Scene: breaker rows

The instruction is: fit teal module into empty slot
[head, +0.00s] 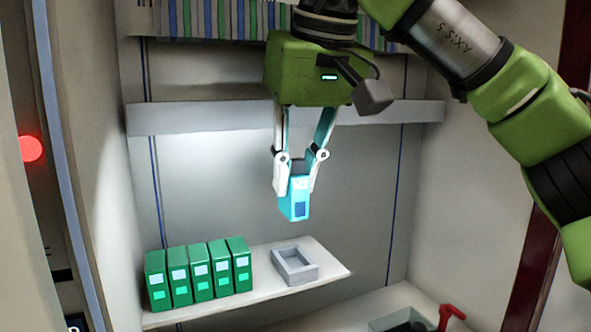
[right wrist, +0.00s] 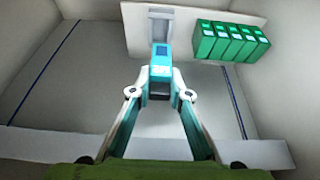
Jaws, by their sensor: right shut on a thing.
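The teal module (head: 298,200) is a small upright block with a dark blue patch on its front. My right gripper (head: 299,180) is shut on its upper part and holds it in the air, above the shelf. The module (right wrist: 160,68) also shows between the fingertips of my right gripper (right wrist: 160,88) in the right wrist view. The empty slot (head: 296,265) is a grey, open-topped rectangular frame on the white shelf, below the module and apart from it. In the right wrist view the slot (right wrist: 186,27) is partly hidden behind the module. My left gripper is not in view.
Several green modules (head: 197,270) stand in a row on the white shelf (head: 250,302), left of the slot. A grey rail (head: 210,119) crosses the back wall. A grey bin and a red-handled object (head: 450,315) are at the lower right. A red light (head: 31,148) is at the left.

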